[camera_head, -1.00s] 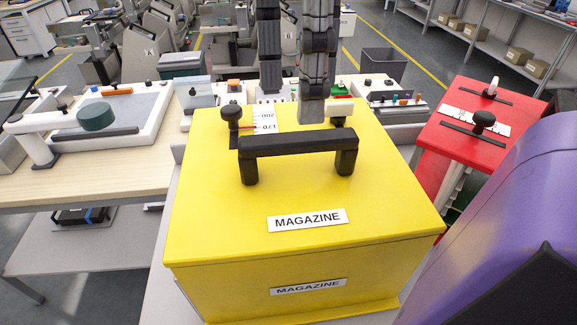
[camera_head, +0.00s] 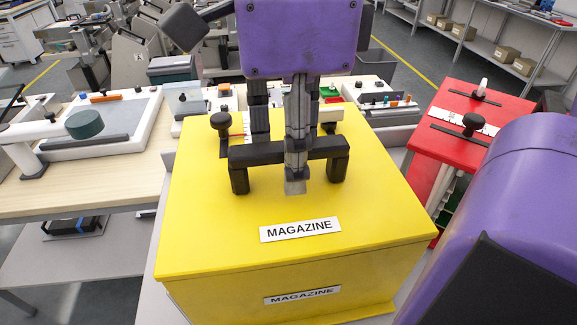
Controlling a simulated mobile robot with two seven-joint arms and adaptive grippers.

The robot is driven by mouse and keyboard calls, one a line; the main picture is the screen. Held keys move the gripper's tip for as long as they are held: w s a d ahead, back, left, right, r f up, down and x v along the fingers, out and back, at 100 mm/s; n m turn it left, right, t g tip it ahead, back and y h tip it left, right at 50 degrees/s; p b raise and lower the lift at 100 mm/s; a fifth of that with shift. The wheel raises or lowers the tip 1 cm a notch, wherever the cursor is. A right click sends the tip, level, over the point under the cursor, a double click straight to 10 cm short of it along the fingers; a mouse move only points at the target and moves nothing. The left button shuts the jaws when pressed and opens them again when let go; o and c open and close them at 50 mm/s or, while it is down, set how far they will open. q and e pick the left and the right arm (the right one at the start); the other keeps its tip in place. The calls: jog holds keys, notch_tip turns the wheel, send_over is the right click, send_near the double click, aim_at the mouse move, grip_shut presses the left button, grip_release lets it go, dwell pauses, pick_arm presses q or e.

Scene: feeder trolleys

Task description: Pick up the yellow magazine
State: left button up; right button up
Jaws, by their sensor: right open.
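The yellow magazine (camera_head: 205,225) is a large box with two white MAGAZINE labels. It stands in the middle of the camera_head view. A black bar handle (camera_head: 329,149) is raised on two posts on its lid. My right gripper (camera_head: 278,164) points down at the handle and is open. One finger passes in front of the bar, with its pale tip just below the bar in the picture. The other finger goes down behind the bar, and its tip is hidden. I cannot tell whether either finger touches the bar. My left gripper is not in view.
A black knob (camera_head: 221,122) stands on the lid's far left. A red box (camera_head: 446,111) with a black knob stands close on the right. A wooden bench (camera_head: 110,182) with fixtures is on the left. Grey bins and machines stand behind.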

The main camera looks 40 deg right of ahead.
jog(key=shift+c, duration=0.5)
grip_shut()
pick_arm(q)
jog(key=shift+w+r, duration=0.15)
pick_arm(e)
jog(key=shift+w+r, duration=0.1)
jog(key=shift+r, duration=0.15)
jog(key=shift+r, duration=0.25)
pick_arm(q)
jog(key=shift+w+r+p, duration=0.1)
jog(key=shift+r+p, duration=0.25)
jog(key=shift+p, duration=0.1)
pick_arm(e)
notch_tip(320, 180, up, 17)
jog(key=shift+r, duration=0.15)
